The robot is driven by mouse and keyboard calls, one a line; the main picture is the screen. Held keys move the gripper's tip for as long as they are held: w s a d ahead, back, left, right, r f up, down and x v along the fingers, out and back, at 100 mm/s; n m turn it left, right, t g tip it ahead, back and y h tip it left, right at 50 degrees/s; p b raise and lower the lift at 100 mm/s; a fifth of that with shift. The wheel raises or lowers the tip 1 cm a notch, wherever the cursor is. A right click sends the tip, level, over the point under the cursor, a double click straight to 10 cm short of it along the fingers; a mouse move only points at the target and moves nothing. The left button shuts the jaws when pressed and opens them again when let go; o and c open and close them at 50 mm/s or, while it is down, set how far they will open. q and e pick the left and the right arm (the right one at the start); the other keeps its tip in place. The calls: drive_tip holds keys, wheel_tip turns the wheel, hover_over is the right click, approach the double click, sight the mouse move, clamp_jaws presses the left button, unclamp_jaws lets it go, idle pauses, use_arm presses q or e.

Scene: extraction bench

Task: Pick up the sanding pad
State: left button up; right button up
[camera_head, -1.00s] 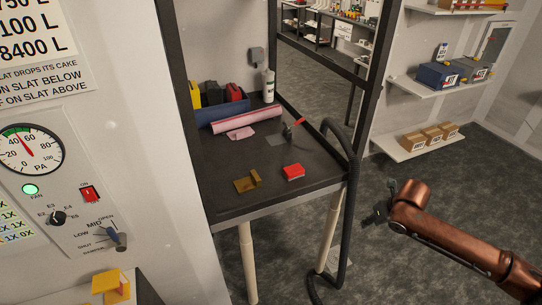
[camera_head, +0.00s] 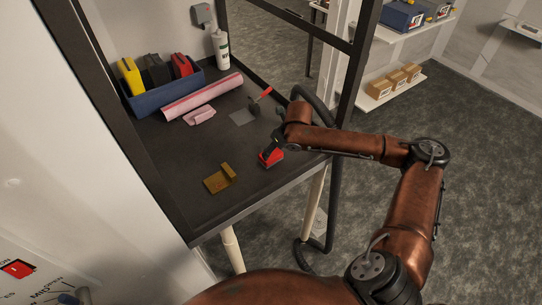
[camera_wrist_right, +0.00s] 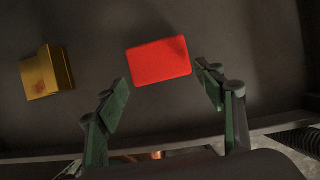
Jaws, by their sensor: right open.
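The sanding pad, which I take to be the red block (camera_head: 273,160), lies flat on the dark bench top near its front right edge. It shows whole as a red rectangle in the right wrist view (camera_wrist_right: 158,61). My right gripper (camera_head: 268,151) is over it in the head view, partly covering it. In the right wrist view my right gripper (camera_wrist_right: 163,92) is open, its two green fingers spread wider than the pad and nothing between them gripped. The pad lies mostly just beyond the fingertips. My left gripper is not in view.
A brass-coloured angled piece (camera_head: 219,179) lies left of the pad. Behind are a pink roll (camera_head: 203,97), a pink cloth (camera_head: 199,116), a red-handled tool (camera_head: 259,100), a blue bin (camera_head: 168,99) and a white bottle (camera_head: 221,50). A dark frame post (camera_head: 357,65) rises at the right.

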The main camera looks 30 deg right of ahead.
sight(271, 157)
drive_tip(key=o, duration=0.3)
drive_tip(key=w+f, duration=0.2)
drive_tip(key=shift+w+a+f, duration=0.25)
drive_tip(key=shift+a+f, duration=0.1)
drive_tip(key=shift+a, duration=0.05)
drive_tip(key=shift+o, duration=1.4)
drive_tip(key=x, duration=0.2)
drive_tip(key=shift+s+d+f, duration=0.1)
drive_tip(key=shift+d+f, duration=0.05)
drive_tip(key=shift+f, duration=0.35)
drive_tip(key=shift+w, duration=0.2)
drive_tip(key=shift+c, duration=0.6)
drive_tip(key=shift+s, duration=0.15)
drive_tip(key=c, duration=0.6)
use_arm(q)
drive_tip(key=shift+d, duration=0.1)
use_arm(e)
drive_tip(key=c, duration=0.4)
